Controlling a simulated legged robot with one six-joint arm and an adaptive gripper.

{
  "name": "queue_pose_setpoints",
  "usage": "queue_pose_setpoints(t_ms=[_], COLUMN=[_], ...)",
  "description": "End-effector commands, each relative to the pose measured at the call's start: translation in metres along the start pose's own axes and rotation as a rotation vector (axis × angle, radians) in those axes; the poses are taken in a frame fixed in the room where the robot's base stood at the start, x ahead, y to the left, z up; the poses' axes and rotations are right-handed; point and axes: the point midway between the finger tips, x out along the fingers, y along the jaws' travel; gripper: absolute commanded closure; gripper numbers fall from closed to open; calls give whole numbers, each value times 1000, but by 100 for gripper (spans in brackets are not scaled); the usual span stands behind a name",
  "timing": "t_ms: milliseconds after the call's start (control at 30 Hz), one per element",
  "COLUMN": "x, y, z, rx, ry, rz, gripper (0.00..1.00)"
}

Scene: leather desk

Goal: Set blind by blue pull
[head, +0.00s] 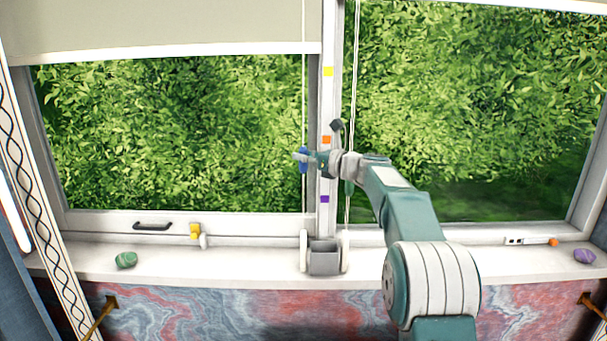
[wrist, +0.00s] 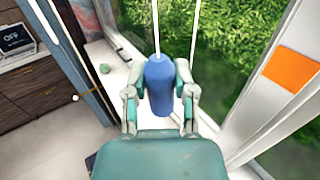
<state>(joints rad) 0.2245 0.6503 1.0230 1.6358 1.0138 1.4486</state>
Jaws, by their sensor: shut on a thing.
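The blue pull (wrist: 159,80) hangs on a thin white cord between the two fingers of my gripper (wrist: 160,85) in the wrist view. My gripper is shut on it. In the head view the blue pull (head: 303,160) shows left of the window's middle post, close to the height of the orange mark (head: 326,140). My gripper (head: 304,158) reaches it from the right. The blind (head: 160,25) is a beige panel across the top of the left window, with its white bottom bar above most of the glass. A yellow mark (head: 328,72) and a purple mark (head: 325,199) are also on the post.
A green pull (head: 349,187) hangs on cords right of the post. A grey box (head: 323,257) stands on the sill below. A green stone (head: 126,260) and a purple stone (head: 584,256) lie on the sill. A black handle (head: 152,226) is on the left frame.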

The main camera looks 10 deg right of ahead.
Motion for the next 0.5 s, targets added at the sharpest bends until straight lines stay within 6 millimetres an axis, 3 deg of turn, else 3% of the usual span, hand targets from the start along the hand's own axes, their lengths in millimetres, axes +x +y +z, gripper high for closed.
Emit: queue_pose_setpoints(t_ms=[200,500], x=[0,0], y=[-1,-1], z=[39,71], rx=[-2,0], ry=[-1,-1], rz=[-3,-3], gripper=[100,100])
